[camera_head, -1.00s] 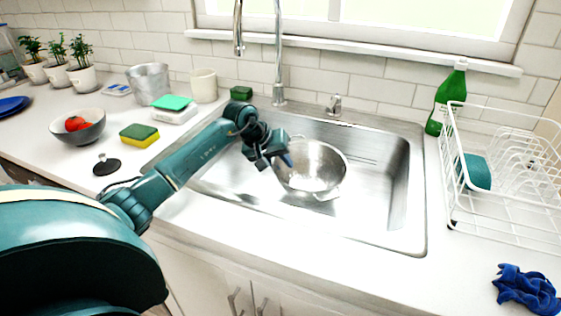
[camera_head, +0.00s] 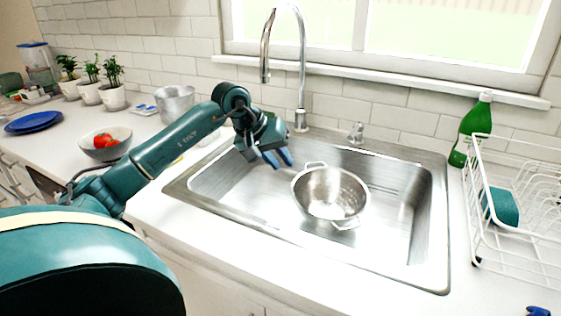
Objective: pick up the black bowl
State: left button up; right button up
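A grey bowl (camera_head: 112,152) holding red tomatoes (camera_head: 103,140) stands on the counter left of the sink; its outside is dark grey, and no plainly black bowl shows. My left arm reaches in from the left, over the counter. My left gripper (camera_head: 279,158) points down over the sink, well right of the grey bowl. Its two blue fingers show a small gap with nothing seen between them.
A metal colander (camera_head: 330,192) sits in the sink (camera_head: 405,225) beside my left gripper, under the faucet (camera_head: 302,75). A white dish rack (camera_head: 480,235) and green bottle (camera_head: 474,127) stand right. Blue plates (camera_head: 34,122), potted plants (camera_head: 112,94) and a metal pot (camera_head: 176,103) stand left.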

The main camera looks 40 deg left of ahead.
aim_at(113, 153)
jog(key=k+j, duration=0.3)
jog(key=k, duration=0.15)
jog(key=k+j, duration=0.25)
jog(key=k, duration=0.25)
jog(key=k+j, duration=0.3)
jog(key=k, duration=0.15)
